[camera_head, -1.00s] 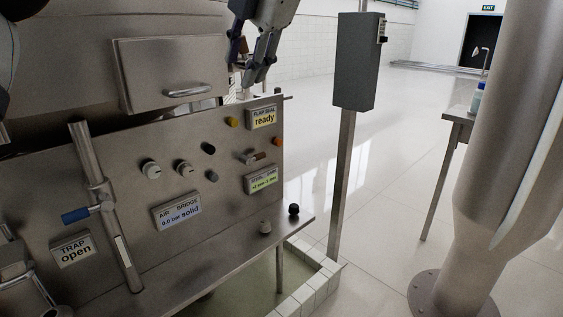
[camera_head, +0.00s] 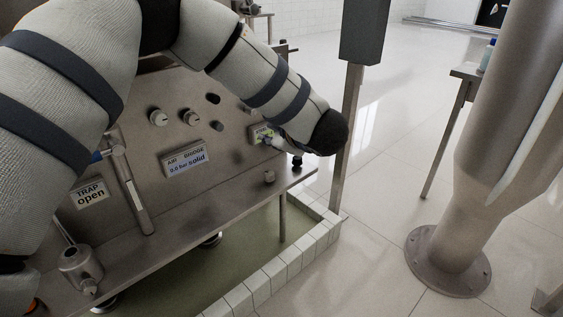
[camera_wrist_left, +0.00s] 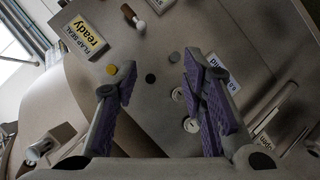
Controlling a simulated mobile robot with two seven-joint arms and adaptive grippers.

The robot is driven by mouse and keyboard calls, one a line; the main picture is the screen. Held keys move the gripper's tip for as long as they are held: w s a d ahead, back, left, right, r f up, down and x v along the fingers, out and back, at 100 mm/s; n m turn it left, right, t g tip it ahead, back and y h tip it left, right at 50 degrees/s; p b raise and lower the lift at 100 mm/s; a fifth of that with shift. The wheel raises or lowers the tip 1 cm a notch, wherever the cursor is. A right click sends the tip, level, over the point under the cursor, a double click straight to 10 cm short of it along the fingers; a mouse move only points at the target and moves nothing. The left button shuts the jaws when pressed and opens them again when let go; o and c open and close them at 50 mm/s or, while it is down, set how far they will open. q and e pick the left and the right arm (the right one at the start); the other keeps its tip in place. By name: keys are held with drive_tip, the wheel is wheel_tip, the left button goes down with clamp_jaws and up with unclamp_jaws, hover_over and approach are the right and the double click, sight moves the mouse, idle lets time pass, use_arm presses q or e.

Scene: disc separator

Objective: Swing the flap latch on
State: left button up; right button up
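A "FLAP SEAL ready" sign (camera_wrist_left: 83,36) shows on the steel panel in the left wrist view. A short lever with a brown grip and pale end (camera_wrist_left: 134,18) stands beside it, near the top edge; I cannot confirm that it is the flap latch. My left gripper (camera_wrist_left: 160,68) is open, its purple-padded fingers apart with nothing between them. The lever lies beyond the fingertips. My right gripper is not in view.
A grey box on a post (camera_head: 365,32) stands right of the panel.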

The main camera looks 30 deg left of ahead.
use_arm(q)
wheel_tip(320, 180, down, 7)
drive_tip(key=s+d+m+h, duration=0.1)
drive_tip(key=d+m, duration=0.1)
drive_tip(key=m, duration=0.2)
drive_tip(key=shift+s+f+t+h, duration=0.15)
drive_tip(key=shift+s+t+h, duration=0.15)
drive_tip(key=shift+t, duration=0.1)
